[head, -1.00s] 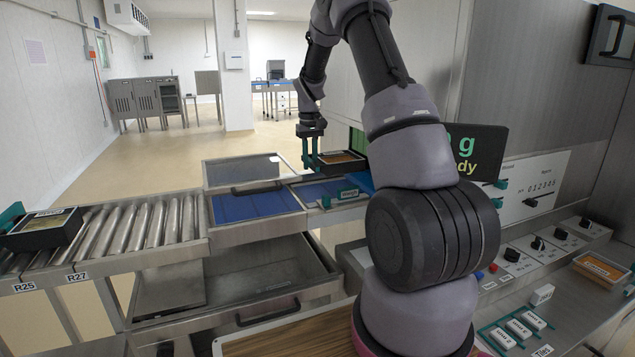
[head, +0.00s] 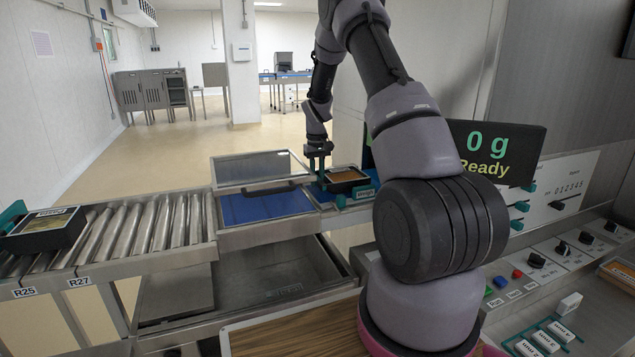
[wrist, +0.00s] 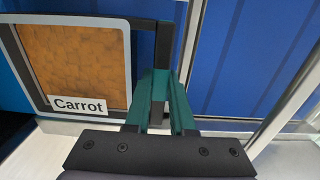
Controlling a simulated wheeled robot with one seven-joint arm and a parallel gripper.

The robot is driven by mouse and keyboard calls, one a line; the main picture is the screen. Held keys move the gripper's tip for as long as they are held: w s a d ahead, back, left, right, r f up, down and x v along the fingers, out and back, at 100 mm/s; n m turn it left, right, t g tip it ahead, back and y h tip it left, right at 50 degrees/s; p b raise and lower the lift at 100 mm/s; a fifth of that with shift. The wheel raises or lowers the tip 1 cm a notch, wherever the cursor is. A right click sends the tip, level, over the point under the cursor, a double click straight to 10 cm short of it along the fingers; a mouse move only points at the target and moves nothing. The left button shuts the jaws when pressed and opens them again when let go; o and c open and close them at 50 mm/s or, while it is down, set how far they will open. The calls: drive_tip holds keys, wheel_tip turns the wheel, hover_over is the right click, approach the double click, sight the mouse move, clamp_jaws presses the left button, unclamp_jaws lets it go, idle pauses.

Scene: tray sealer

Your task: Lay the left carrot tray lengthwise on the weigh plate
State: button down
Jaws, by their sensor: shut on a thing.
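The carrot tray (head: 347,175) is black-rimmed with an orange filling and appears level. In the wrist view, its film (wrist: 75,62) bears a "Carrot" label (wrist: 79,105). My gripper (head: 320,174) is shut on the tray's rim; in the wrist view its teal fingers (wrist: 160,95) pinch the black edge. The tray is just above or on the surface beside the display, right of the blue bed; I cannot tell whether it touches. The tray mostly hides what lies under it, so the weigh plate is not clearly seen. The display (head: 490,150) reads "0 g" and "Ready".
Another black tray (head: 45,229) with an olive-coloured filling sits on the rollers (head: 140,228) at the left. A control panel (head: 535,260) stands at the right.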

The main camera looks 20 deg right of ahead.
drive_tip(key=shift+f, duration=0.4)
drive_tip(key=shift+f, duration=0.2)
drive_tip(key=c, duration=0.8)
unclamp_jaws()
drive_tip(key=shift+o, duration=0.2)
drive_tip(key=shift+r, duration=0.1)
